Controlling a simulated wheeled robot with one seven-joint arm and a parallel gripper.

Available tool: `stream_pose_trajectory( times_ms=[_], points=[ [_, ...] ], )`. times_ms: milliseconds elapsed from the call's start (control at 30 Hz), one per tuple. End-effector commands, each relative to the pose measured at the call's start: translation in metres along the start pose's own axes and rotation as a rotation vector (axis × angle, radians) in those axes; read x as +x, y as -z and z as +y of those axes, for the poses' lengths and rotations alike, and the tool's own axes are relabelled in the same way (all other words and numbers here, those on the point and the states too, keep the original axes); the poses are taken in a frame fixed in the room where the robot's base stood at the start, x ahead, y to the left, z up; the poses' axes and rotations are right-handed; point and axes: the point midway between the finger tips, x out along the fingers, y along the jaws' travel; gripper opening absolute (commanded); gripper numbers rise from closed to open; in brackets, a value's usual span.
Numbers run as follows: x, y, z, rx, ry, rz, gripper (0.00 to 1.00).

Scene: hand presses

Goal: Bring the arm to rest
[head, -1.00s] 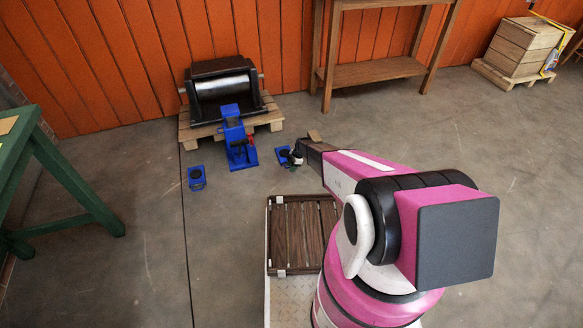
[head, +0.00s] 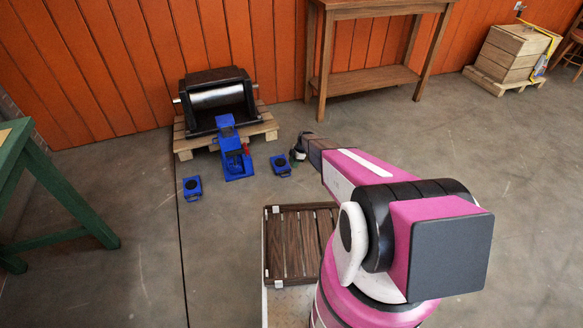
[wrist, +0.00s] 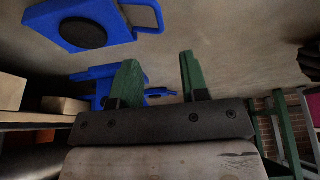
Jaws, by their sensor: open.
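My arm stretches forward over the floor in the head view, and its dark wrist ends at my gripper (head: 298,152), whose fingers are too small to make out there. The wrist view shows the two green fingers of my gripper (wrist: 160,80) apart, with nothing between them. A blue block with a black round pad (head: 281,166) stands on the floor just left of my gripper. A blue block with a black pad also shows at the upper left of the wrist view (wrist: 95,22), apart from the fingers.
A blue jack-like press (head: 236,163) stands before a wooden pallet (head: 185,146) bearing a black roller machine (head: 215,97). Another blue block (head: 192,188) sits left. A green table (head: 70,200), a wooden table (head: 365,82) and a crate (head: 512,55) stand around. Open floor lies to the right.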

Motion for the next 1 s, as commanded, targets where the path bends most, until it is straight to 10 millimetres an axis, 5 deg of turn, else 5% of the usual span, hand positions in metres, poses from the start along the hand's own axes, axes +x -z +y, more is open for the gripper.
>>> stream_pose_trajectory(
  times_ms=[567, 767, 1000],
  points=[
    [-0.012, 0.005, -0.009, 0.033, 0.000, -0.007, 0.41],
    [-0.081, 0.033, -0.057, 0.262, -0.005, -0.055, 0.41],
    [-0.188, 0.077, -0.141, 0.692, -0.048, -0.141, 0.41]
  ],
)
